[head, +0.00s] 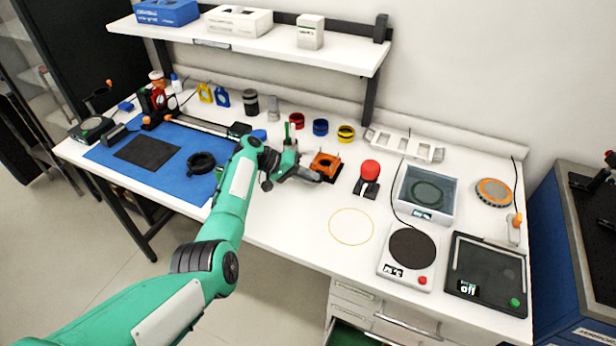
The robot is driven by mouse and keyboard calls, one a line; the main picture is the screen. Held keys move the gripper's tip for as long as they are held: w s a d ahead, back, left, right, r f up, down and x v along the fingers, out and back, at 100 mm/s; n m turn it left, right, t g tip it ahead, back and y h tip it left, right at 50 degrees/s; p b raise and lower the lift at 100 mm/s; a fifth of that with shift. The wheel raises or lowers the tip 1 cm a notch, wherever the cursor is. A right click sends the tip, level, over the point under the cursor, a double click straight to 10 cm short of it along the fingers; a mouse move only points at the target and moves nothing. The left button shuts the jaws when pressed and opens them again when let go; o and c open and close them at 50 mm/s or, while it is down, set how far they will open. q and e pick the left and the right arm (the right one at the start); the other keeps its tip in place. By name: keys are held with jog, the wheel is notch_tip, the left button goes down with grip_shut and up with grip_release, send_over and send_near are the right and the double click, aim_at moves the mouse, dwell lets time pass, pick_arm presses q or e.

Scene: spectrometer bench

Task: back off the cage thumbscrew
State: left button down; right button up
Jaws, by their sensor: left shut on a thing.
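The orange cage (325,163) stands on the white bench, right of the blue mat, with a dark opening in its middle. My left gripper (316,177) reaches in from the left and is at the near left side of the cage. Its jaws are shut on a small part there, which I take to be the cage thumbscrew. The thumbscrew itself is hidden by the jaws and too small to make out. My right gripper is not in view.
A red-topped button device (370,169) stands close right of the cage. Red, blue and yellow rings (320,127) lie behind it. A blue mat (120,180) with a black ring (201,162) is at left. Bench around the yellow circle (351,227) is clear.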

pick_arm(q)
jog(key=c, duration=1.4)
grip_release()
